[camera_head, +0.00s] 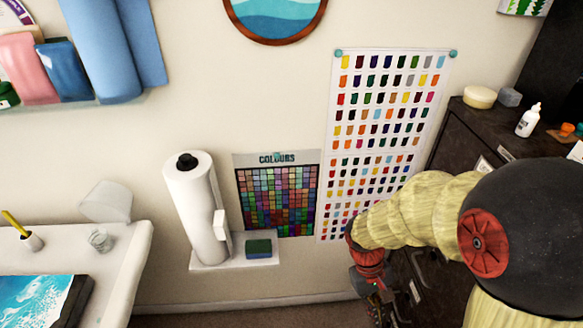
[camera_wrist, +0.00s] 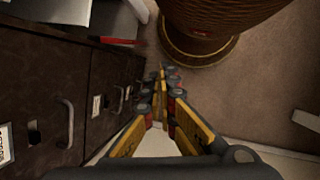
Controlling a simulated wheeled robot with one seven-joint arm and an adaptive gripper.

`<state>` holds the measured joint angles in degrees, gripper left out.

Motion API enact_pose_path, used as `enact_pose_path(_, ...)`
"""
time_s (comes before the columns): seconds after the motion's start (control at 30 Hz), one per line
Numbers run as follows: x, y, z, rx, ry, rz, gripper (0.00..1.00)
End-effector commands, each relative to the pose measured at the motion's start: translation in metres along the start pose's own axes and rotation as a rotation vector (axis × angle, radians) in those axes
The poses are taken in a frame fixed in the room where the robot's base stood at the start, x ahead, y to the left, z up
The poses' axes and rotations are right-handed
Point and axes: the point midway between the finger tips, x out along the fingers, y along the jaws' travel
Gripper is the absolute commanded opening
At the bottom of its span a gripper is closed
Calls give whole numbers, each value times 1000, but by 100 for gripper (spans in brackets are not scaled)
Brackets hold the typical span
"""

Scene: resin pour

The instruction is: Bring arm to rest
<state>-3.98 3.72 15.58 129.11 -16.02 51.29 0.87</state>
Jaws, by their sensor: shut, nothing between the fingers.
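My arm shows at the lower right in the head view, with pale yellow ribbed sleeves. It bends down so that my gripper (camera_head: 376,306) hangs in front of the dark cabinet, partly cut off by the lower edge. In the wrist view my gripper (camera_wrist: 162,78) has its yellow and grey fingers drawn together at the tips. Nothing is between them. The fingers point toward a brown, round-based thing on the floor and appear apart from it.
A dark drawer cabinet (camera_wrist: 97,75) with metal handles stands close on the left in the wrist view. In the head view a white table (camera_head: 125,262) is at the left. A paper towel roll (camera_head: 195,215) and a sponge (camera_head: 258,248) sit on a small wall shelf.

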Motion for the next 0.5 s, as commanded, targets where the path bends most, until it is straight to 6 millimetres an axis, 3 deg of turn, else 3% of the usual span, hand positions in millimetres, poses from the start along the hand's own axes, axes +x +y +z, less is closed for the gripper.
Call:
enact_pose_path(0.1, -39, -7, 12, 73, 116, -48, 0)
enact_pose_path(0.5, -148, -23, 61, 248, 507, -167, 0)
